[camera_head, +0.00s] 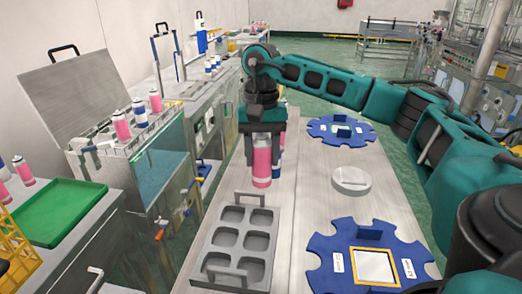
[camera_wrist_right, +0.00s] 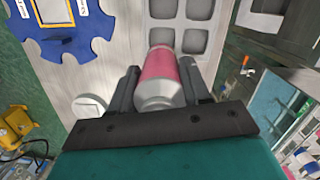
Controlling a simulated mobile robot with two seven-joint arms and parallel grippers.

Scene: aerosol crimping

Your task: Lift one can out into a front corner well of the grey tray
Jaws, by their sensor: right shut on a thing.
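In the right wrist view the pink can (camera_wrist_right: 162,72) sits between the two dark fingers of my right gripper (camera_wrist_right: 160,85). The grey tray (camera_head: 207,224) lies on the table with several square wells, all empty where they show, and a handle at its near end. The tray also shows in the wrist view (camera_wrist_right: 210,38). My left gripper is not in view.
Blue notched plates lie at the right, one near (camera_head: 328,273) and one far (camera_head: 322,138). A round pale disc (camera_head: 350,180) lies between them. More cans stand behind the held can. A water-bath machine (camera_head: 165,160) and a green tray (camera_head: 60,212) are at the left.

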